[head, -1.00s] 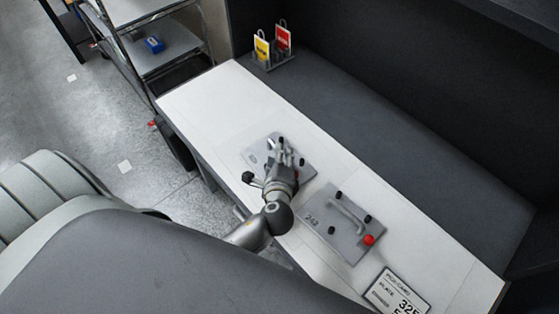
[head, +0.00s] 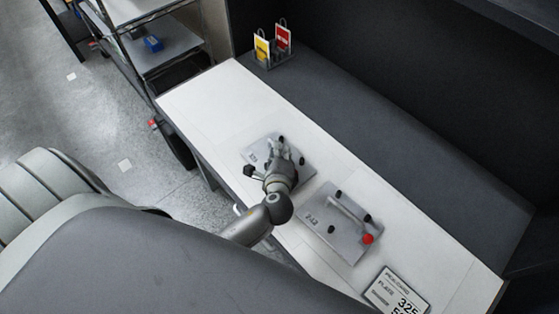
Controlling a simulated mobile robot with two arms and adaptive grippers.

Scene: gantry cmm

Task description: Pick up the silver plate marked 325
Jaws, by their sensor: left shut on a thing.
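A silver plate (head: 309,164) with black knobs lies on the white bench top. Its marking is partly hidden and too small to read. My left gripper (head: 281,153) is over this plate and shut on it, apparently at its handle, which the gripper hides. The plate looks flat on or close to the bench; I cannot tell if it is raised. A second silver plate (head: 318,235), marked 242, lies nearer the front right with a bar handle, black knobs and a red knob. A white card (head: 396,293) showing 325 lies at the bench's front. My right gripper is not in view.
The white bench top (head: 225,95) is clear at its far left. A rack with yellow and red tags (head: 272,57) stands on the dark ledge behind. A shelf cart with a blue item (head: 153,44) stands at the far left.

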